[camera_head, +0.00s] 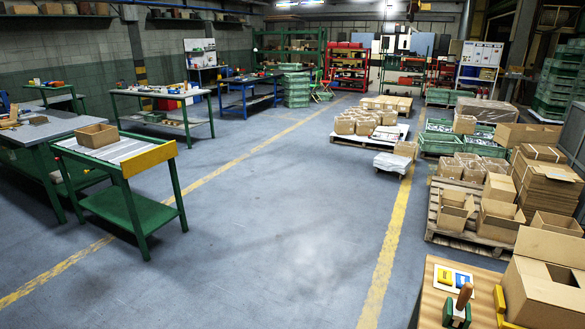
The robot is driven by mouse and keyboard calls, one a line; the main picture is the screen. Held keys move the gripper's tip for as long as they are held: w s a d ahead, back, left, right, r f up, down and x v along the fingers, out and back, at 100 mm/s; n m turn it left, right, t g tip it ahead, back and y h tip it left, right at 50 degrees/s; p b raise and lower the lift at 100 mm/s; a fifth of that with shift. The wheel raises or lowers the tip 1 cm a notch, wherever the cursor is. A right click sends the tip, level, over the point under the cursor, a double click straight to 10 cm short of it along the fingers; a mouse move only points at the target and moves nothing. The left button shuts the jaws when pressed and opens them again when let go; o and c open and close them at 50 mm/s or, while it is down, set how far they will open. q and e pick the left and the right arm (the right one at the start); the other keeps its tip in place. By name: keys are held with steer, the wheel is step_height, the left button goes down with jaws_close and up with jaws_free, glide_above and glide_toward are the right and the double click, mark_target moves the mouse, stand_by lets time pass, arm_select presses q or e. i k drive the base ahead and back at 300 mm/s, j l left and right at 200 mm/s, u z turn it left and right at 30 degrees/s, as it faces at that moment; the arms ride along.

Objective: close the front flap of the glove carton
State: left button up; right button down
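A brown cardboard carton (540,300) stands on a wooden-topped table (430,305) at the bottom right, cut off by the picture's edge. Its top is open and a wide flap (552,246) stands up at its far side. It may be the glove carton; no label or gloves can be made out. I cannot tell which flap is the front one. Neither of my grippers is in view.
On the same table lie a card with yellow and blue patches (453,279), a green tool with a wooden handle (459,306) and yellow pieces beside the carton. Pallets of boxes (475,235) stand behind. A green-legged table (125,165) is at left. The middle floor is clear.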

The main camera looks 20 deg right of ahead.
mark_target(556, 247)
steer(key=i+j+z, duration=0.1)
steer(key=i+j, duration=0.15)
steer(key=i, duration=0.25)
steer(key=i+j+z, duration=0.15)
steer(key=i+j, duration=0.15)
steer(key=i, duration=0.2)
steer(key=i+l+z, duration=0.1)
steer(key=i+z, duration=1.25)
steer(key=i, duration=0.6)
steer(key=i+z, duration=0.2)
steer(key=i, duration=0.55)
steer(key=i+z, duration=0.4)
steer(key=i+j+z, duration=0.25)
steer(key=z, duration=0.2)
steer(key=i+j+z, duration=0.4)
steer(key=i, duration=0.05)
